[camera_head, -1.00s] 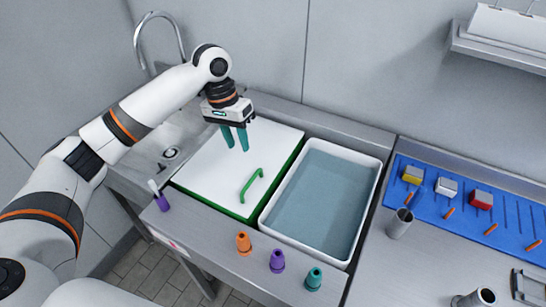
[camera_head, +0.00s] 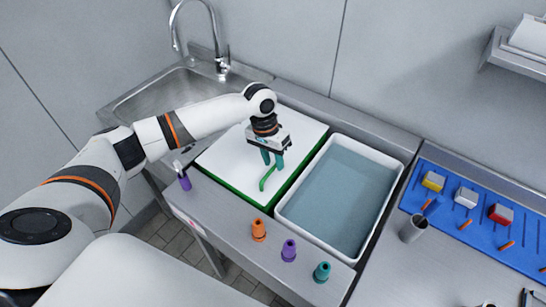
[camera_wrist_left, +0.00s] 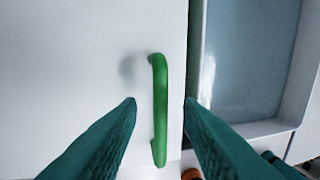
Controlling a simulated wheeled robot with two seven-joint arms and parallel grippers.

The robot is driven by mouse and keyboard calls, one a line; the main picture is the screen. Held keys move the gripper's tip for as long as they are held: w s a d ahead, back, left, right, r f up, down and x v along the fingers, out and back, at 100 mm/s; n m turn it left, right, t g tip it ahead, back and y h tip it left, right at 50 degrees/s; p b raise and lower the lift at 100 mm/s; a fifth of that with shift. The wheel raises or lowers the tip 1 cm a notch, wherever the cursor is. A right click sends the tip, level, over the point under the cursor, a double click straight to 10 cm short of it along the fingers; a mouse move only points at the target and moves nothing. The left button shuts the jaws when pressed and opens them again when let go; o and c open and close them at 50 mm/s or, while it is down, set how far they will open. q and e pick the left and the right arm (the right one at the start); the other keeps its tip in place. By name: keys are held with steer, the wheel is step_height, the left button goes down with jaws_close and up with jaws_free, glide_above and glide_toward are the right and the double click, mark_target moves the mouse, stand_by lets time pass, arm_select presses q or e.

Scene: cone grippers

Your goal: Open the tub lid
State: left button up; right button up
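The tub lid (camera_head: 228,158) is a flat white panel with a green edge, lying flat on the counter next to the sink. Its green arched handle (camera_head: 266,180) stands near its right side and also shows in the left wrist view (camera_wrist_left: 159,110). My left gripper (camera_head: 273,163) is open and empty, pointing down above the lid at the handle. In the left wrist view its teal fingers lie on either side of the handle, which appears between them. I cannot tell whether the fingertips have come down to handle height. My right gripper is out of view.
An open white tub (camera_head: 341,197) of water sits right of the lid. Orange (camera_head: 259,230), purple (camera_head: 289,250) and teal (camera_head: 322,271) cones stand along the front edge. A purple-based item (camera_head: 184,181) stands front left. A sink (camera_head: 160,100) with a faucet is behind left.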

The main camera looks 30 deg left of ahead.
arm_select(q)
steer(key=shift+f, duration=0.1)
jaws_close()
steer(key=shift+d+r, duration=0.1)
steer(key=shift+r, duration=0.1)
